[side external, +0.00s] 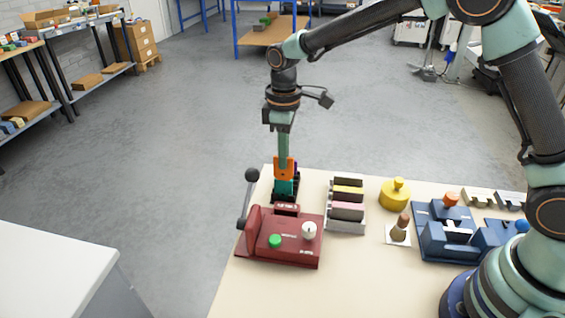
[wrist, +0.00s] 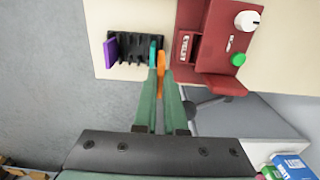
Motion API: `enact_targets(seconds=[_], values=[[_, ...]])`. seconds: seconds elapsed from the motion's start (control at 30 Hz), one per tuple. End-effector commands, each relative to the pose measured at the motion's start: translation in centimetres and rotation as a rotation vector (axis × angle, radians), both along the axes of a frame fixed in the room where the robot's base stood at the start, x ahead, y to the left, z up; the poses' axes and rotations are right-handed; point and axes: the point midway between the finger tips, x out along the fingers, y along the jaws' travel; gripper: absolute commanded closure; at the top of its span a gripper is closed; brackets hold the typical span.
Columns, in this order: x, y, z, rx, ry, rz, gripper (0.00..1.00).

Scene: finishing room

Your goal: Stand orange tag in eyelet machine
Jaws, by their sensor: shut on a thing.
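My gripper (side external: 283,157) is shut on the orange tag (side external: 284,168) and points down over the black rack (side external: 292,196). The orange tag shows between the fingertips in the wrist view (wrist: 167,80), at the rack's right end. A teal tag (wrist: 153,53) stands in the rack just left of it; in the side view it shows below the orange tag. I cannot tell whether the orange tag's lower edge is clear of the rack. The red eyelet machine (side external: 255,250) is beside the rack, with a small slotted block (side external: 287,210) on its rack side.
A purple tag (wrist: 110,52) stands at the rack's other end. The machine has a black-knobbed lever (side external: 249,195), a green button (side external: 274,241) and a white knob (side external: 309,230). A grey holder of colored blocks (side external: 345,226), a yellow weight (side external: 396,195) and a blue fixture (side external: 450,236) stand rightward.

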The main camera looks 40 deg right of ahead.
Motion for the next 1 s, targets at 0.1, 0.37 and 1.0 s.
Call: enact_targets(seconds=[0.1,0.37,1.0], values=[[-2.6,1.8,0.0,0.000,0.000,0.005,1.00],[-5.6,3.4,-0.4,0.000,0.000,0.001,1.00],[-5.7,3.4,-5.5,-0.001,0.002,0.000,1.00]])
